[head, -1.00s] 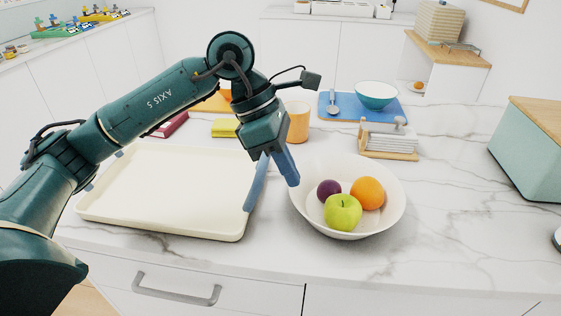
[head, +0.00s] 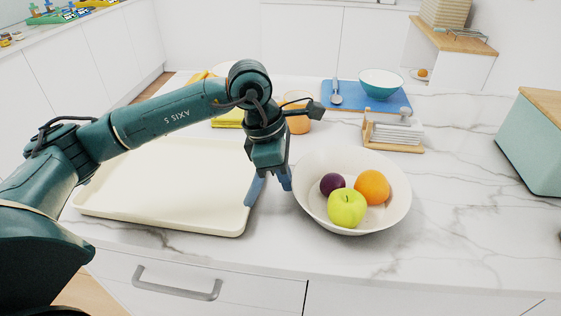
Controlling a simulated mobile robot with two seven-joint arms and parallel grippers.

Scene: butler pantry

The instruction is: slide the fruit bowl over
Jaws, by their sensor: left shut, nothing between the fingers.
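The fruit bowl (head: 398,208) is white and wide and stands upright on the marble counter near its front edge. In it lie a green apple (head: 346,207), an orange (head: 372,187) and a dark plum (head: 332,184). My left gripper (head: 270,188) points down just left of the bowl, between it and the cream tray. It is shut and holds nothing. Its right finger is close to the bowl's left rim; I cannot tell if they touch. My right gripper is not in view.
The cream tray (head: 165,185) lies left of the bowl. Behind stand an orange cup (head: 297,123), a napkin holder (head: 393,133), and a blue mat (head: 340,103) with a teal bowl (head: 381,87). A teal box (head: 537,145) is at right. Counter right of the bowl is clear.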

